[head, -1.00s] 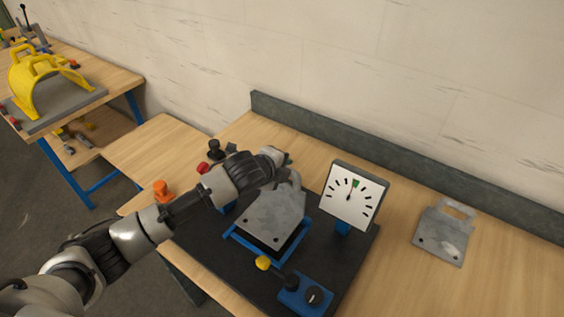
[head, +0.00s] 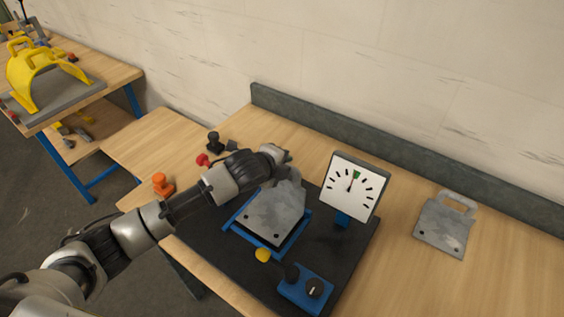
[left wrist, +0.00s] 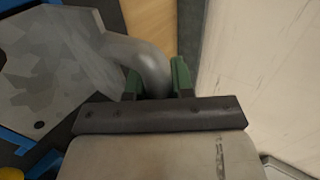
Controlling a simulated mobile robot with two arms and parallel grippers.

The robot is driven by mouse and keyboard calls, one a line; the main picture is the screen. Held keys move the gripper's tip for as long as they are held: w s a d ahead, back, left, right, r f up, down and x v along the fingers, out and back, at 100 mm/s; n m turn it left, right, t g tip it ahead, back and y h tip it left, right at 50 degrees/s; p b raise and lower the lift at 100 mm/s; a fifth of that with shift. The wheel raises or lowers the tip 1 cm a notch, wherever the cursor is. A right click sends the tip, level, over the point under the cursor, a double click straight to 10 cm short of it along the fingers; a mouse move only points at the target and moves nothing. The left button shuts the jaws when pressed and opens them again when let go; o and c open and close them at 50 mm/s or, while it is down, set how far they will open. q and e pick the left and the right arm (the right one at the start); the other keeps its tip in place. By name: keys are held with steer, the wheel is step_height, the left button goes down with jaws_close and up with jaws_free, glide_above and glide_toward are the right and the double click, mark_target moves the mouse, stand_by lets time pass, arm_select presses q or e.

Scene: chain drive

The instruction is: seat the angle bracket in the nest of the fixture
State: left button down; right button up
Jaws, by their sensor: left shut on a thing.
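The angle bracket (head: 273,217) is a grey metal plate with holes and a curved handle. In the head view it lies over the blue-edged nest of the fixture (head: 242,236), roughly in line with the blue rails. I cannot tell whether it rests fully down. My left gripper (head: 288,160) is at the bracket's far end. In the left wrist view its green fingers (left wrist: 158,80) are shut on the handle, and the plate (left wrist: 50,65) spreads to the left. My right gripper is not in view.
A dial gauge (head: 353,187) stands right of the nest. A blue block with a black knob (head: 306,288) and a yellow ball (head: 263,255) are in front. A second bracket (head: 444,224) lies at the right on the bench. An orange part (head: 162,185) stands at the left.

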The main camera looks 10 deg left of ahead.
arm_select(q)
steer(key=shift+r+p, duration=0.2)
steer(key=shift+p, duration=0.15)
steer(key=shift+p, duration=0.7)
stand_by(1.2)
steer(key=shift+f+b, duration=0.65)
steer(key=shift+f, duration=0.45)
stand_by(0.4)
steer(key=c, duration=0.9)
jaws_free()
steer(key=shift+s+d, duration=0.1)
steer(key=shift+s, duration=0.1)
steer(key=b+v, duration=0.2)
steer(key=v, duration=0.8)
steer(key=shift+s+r, duration=0.25)
steer(key=shift+s, duration=0.05)
steer(key=shift+f, duration=0.1)
